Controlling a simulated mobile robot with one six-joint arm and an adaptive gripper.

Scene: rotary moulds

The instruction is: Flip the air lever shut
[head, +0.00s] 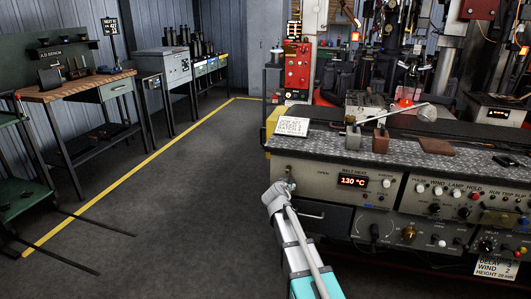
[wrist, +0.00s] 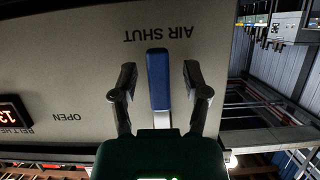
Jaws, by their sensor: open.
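The air lever (wrist: 158,80) has a blue grip on a pale metal stem and stands on the cream panel in the wrist view. Its tip points up in that picture, close under the upside-down words AIR SHUT; the word OPEN is off to the left. My gripper (wrist: 160,75) is open, with one finger on each side of the blue grip and a visible gap on both sides. In the head view my gripper (head: 283,190) is at the left end of the machine's front panel and hides the lever there.
The machine's control panel (head: 345,203) carries a 130 °C display (head: 353,181), knobs and lamps to the right of my gripper. A handle bar (head: 310,214) sits just below. A workbench (head: 76,87) stands at the left, with open floor (head: 165,195) between.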

